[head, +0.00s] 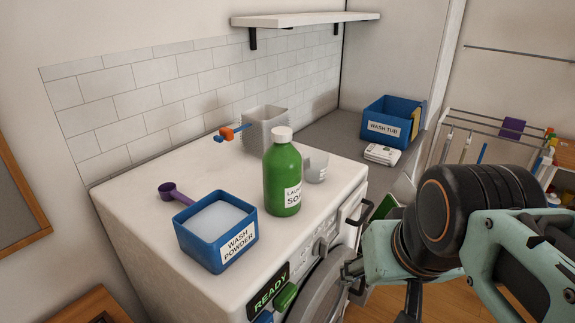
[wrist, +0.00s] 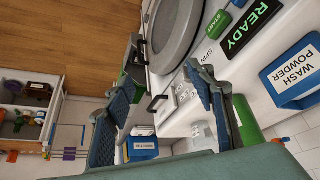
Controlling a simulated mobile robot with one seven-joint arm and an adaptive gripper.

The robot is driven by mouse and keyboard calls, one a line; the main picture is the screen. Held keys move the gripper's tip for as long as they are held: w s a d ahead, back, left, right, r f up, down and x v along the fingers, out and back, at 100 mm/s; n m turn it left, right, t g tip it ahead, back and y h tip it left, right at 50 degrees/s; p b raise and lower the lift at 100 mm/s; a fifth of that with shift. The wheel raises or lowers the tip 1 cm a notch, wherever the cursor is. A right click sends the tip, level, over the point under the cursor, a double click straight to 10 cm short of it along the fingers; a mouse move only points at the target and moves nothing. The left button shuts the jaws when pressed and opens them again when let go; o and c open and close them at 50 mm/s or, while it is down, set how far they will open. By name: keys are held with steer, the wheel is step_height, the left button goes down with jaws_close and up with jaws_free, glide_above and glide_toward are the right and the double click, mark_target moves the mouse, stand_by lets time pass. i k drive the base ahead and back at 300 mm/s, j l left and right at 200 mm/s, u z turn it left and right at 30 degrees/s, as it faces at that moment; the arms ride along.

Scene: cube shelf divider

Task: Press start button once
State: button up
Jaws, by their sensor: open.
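The green START button (head: 285,297) is on the front panel of the white washing machine (head: 135,220), below the READY display (head: 270,287). In the wrist view the START button (wrist: 216,25) shows near the top, beside the READY display (wrist: 250,27). My gripper (wrist: 162,80) is open and empty, with its two fingers apart and no contact with the button visible. In the head view my arm comes in from the right; the fingers are partly hidden near the machine's front.
A blue button (head: 264,317) is by START. The round door (head: 320,290) lies below the panel. A wash tub (head: 390,120) stands behind.

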mark_target(289, 292)
steer(key=u, duration=0.9)
steer(key=l+u, duration=0.15)
steer(key=u, duration=0.3)
steer(key=k+l+u, duration=0.1)
steer(key=u, duration=0.35)
steer(key=k+l, duration=0.8)
steer(key=l, duration=0.1)
